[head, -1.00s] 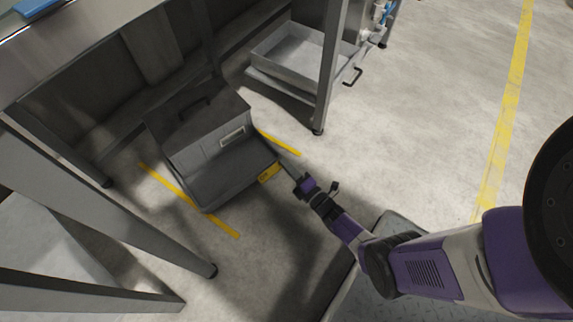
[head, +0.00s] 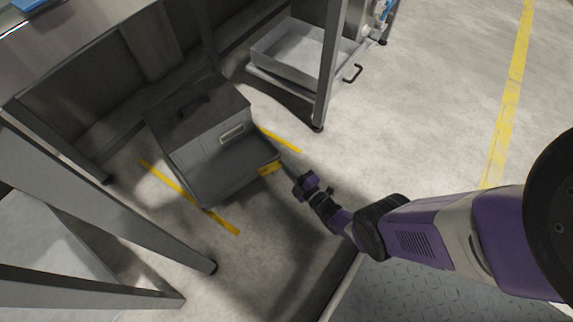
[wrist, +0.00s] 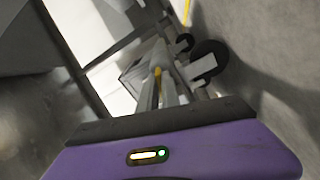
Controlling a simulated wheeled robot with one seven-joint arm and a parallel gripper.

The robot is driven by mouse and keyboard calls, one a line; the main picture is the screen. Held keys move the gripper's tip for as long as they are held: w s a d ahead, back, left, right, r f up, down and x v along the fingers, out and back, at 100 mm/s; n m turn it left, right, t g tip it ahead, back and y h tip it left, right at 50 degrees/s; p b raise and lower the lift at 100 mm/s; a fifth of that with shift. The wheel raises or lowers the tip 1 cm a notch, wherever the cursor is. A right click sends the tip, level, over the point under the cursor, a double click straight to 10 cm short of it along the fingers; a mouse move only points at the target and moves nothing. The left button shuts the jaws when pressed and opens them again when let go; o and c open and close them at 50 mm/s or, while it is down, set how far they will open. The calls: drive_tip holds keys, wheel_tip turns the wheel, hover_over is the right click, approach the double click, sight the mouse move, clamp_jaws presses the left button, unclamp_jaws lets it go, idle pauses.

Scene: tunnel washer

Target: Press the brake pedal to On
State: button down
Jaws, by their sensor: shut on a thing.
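The brake pedal (head: 228,182) is the wide dark plate at the front of a grey floor box (head: 200,125). A yellow label (head: 269,168) is on its front edge near the right corner, and its text is unreadable. The box has a small framed window (head: 232,133). My gripper (head: 284,160) reaches down from the right, with its fingers at the pedal's right corner. In the wrist view the fingers (wrist: 168,82) are close together beside a yellow strip. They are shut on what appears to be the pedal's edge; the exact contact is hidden.
Steel legs (head: 326,70) stand behind and right of the box, and a sloping leg (head: 110,195) is at left. A shallow grey tray (head: 290,75) is at the back. Yellow floor lines (head: 190,197) flank the box. Open concrete floor lies to the right.

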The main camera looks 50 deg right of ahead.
drive_tip(key=shift+a, duration=0.1)
idle(0.5)
drive_tip(key=c, duration=1.6)
unclamp_jaws()
drive_tip(key=shift+o, duration=0.2)
